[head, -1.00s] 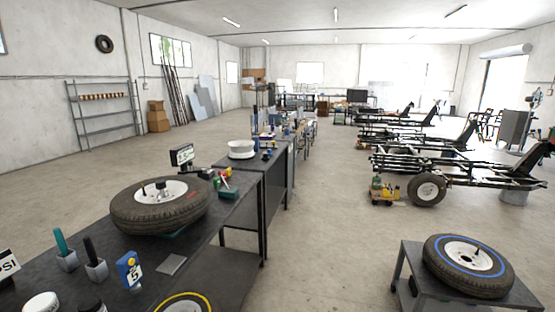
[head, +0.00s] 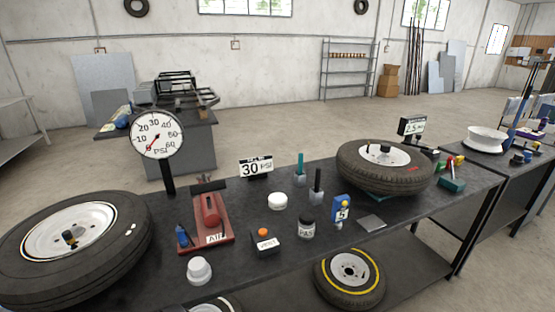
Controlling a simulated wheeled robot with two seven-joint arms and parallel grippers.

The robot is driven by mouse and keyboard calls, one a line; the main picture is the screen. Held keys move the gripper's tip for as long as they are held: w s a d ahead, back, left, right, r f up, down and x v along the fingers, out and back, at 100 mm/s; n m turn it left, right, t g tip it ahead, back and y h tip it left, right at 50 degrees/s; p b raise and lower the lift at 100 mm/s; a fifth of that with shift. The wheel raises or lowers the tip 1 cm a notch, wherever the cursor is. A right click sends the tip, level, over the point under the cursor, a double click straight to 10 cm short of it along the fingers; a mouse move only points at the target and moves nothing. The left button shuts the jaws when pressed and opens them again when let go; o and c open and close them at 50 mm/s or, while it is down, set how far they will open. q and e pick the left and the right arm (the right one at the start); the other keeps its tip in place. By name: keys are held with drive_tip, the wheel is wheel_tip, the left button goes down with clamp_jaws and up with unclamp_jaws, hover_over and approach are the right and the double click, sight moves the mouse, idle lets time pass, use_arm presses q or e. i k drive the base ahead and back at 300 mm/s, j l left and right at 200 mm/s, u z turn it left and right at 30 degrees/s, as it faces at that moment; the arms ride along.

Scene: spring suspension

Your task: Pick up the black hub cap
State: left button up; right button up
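I cannot single out a black hub cap for certain in the head view. A tyre on a white rim (head: 384,180) lies flat at the right of the dark workbench (head: 345,235), with a small black part (head: 384,149) standing at its hub. Another tyre (head: 105,275) lies at the left, with a small dark and brass-coloured part (head: 70,238) at its hub. A black jar with a lettered label (head: 307,230) stands mid-bench, and a white domed piece (head: 199,270) is near the front edge. Neither of my grippers shows.
A round pressure gauge (head: 157,136), a red air unit (head: 210,215), a black box with an orange button (head: 265,243) and a blue numbered device (head: 341,209) stand on the bench. A yellow-ringed wheel (head: 350,275) is on the lower shelf. Bare bench lies between the items.

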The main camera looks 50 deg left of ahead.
sight(518, 160)
drive_tip(key=u, duration=3.2)
drive_tip(key=z, duration=3.2)
drive_tip(key=i+l+z, duration=0.1)
drive_tip(key=i+z, duration=0.45)
drive_tip(key=i, duration=0.2)
drive_tip(key=i+l, duration=0.1)
drive_tip(key=i, duration=3.25)
drive_tip(key=i+u, duration=0.25)
drive_tip(key=i, duration=0.2)
drive_tip(key=i+l+u, duration=0.3)
drive_tip(key=i+j, duration=0.1)
